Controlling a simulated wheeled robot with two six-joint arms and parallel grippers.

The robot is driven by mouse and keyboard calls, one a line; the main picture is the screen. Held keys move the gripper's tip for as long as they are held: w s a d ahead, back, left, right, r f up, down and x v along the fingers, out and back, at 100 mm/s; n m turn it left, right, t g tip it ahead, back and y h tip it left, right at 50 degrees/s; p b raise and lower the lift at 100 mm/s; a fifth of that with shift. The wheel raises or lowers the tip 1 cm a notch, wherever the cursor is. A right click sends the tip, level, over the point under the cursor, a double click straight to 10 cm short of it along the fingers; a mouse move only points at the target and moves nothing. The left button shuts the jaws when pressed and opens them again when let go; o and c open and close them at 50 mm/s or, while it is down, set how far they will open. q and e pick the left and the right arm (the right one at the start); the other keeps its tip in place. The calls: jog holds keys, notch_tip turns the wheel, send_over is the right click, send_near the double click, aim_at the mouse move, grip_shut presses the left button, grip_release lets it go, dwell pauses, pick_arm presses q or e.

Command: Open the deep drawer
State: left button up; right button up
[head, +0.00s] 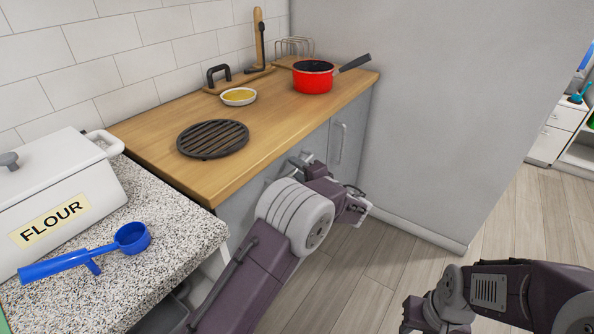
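Grey cabinet fronts (250,207) stand below the wooden counter. One front has an upright metal bar handle (340,143), and another pale bar (298,160) shows just behind my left wrist. My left arm hides much of these fronts, and I cannot tell which one is the deep drawer. My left gripper (358,207) is in front of the cabinet near its right end, over the floor; it holds nothing that I can see, and its finger gap is unclear. My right gripper (412,316) is low at the bottom edge, far from the cabinet and partly cut off.
On the wooden counter (150,130) are a red pan (313,77), a black round grate (213,139) and a small yellow-filled dish (238,97). A flour bin (100,190) and a blue scoop (132,237) sit on the speckled counter. Floor (390,255) is clear right of my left arm.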

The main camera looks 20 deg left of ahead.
pick_arm(q)
grip_shut()
dwell(1.4)
